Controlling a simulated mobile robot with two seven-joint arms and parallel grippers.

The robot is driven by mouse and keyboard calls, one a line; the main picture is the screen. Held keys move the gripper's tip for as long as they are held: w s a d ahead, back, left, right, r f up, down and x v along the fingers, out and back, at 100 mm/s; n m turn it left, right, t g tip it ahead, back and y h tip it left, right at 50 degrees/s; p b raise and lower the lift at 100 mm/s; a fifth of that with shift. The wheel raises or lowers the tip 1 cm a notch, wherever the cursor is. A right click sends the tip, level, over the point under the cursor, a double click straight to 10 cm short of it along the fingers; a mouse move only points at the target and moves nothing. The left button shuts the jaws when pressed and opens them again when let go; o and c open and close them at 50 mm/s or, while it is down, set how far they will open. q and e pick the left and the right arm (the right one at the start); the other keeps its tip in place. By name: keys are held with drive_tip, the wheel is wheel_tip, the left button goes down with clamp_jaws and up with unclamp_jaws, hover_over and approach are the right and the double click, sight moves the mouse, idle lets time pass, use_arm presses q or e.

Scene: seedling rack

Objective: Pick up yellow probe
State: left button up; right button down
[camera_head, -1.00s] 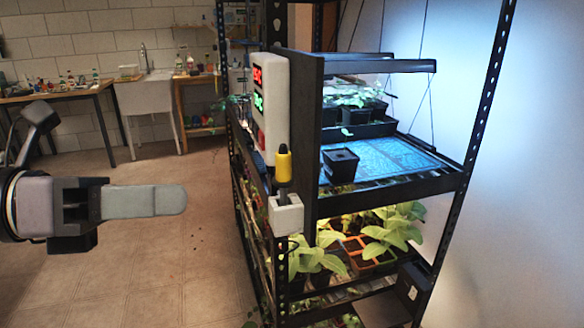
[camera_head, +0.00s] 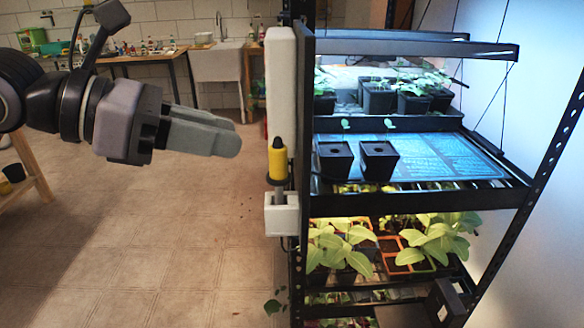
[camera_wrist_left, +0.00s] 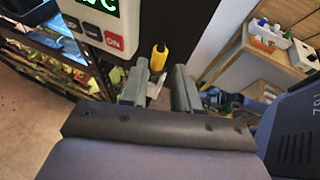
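The yellow probe (camera_head: 278,160) has a yellow grip with a black tip and stands upright in a white holder (camera_head: 282,214) on the left post of the rack. My left gripper (camera_head: 238,144) is to the left of the probe and a little higher, pointing towards it, with a gap between them. In the left wrist view the probe (camera_wrist_left: 158,57) shows beyond and between the two fingers (camera_wrist_left: 157,80), which are apart with nothing between them. The probe's lower part is hidden in the holder. My right gripper is not in view.
A white controller box (camera_head: 281,90) is mounted above the probe. The rack's blue tray (camera_head: 440,156) bears black pots (camera_head: 378,160), and leafy seedlings (camera_head: 345,245) stand on the shelf below. The floor left of the rack is open.

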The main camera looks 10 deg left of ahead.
sight(278, 176)
use_arm(q)
drive_tip(key=p+x, duration=0.2)
drive_tip(key=x, duration=0.4)
drive_tip(key=shift+w+d+f, duration=0.15)
drive_tip(key=shift+d+f, duration=0.05)
drive_tip(key=shift+d, duration=0.05)
clamp_jaws()
